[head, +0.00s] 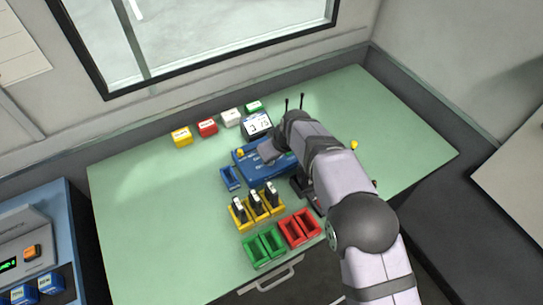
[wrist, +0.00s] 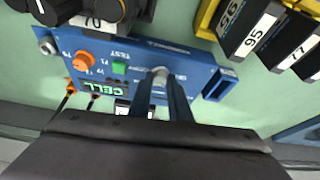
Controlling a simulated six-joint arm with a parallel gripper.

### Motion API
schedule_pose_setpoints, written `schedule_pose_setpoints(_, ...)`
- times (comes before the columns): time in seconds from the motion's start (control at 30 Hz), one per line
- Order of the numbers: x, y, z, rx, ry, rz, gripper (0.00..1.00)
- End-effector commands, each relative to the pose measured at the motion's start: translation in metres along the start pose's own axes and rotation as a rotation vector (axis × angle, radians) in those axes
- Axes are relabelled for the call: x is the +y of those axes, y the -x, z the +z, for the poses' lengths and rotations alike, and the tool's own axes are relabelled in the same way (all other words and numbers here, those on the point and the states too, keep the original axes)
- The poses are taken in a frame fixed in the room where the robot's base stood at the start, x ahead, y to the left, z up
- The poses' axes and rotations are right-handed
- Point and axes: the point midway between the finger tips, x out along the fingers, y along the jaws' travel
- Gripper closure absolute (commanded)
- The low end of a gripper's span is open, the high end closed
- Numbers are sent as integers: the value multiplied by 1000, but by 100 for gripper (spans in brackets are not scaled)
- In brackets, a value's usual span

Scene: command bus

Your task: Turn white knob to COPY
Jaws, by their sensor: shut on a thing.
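The blue panel (head: 278,174) lies on the green table, and my gripper (head: 267,153) is over it, partly hidden by my arm. In the wrist view the panel (wrist: 190,62) appears upside down. My gripper (wrist: 165,88) is shut on the white knob (wrist: 158,73), whose pale top shows between the two dark fingers. The small labels around the knob are too blurred to read surely, so I cannot tell where it points. An orange knob (wrist: 84,60), a green button (wrist: 119,67) and a display reading CELL (wrist: 104,88) are also on the panel.
Yellow bins (head: 257,215) with black modules stand in front of the panel, with green (head: 263,246) and red (head: 298,230) bins nearer. Yellow, red, white and green blocks line the back. The table's left side (head: 140,210) is clear.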

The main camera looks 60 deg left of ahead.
Motion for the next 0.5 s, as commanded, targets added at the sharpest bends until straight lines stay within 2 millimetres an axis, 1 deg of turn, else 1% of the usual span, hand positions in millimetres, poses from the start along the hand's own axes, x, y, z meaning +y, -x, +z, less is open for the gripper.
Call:
schedule_pose_setpoints(0.27,-2,0,0,-2,-90,38,100)
schedule_pose_setpoints(0.5,-5,-1,-1,-1,-256,108,100)
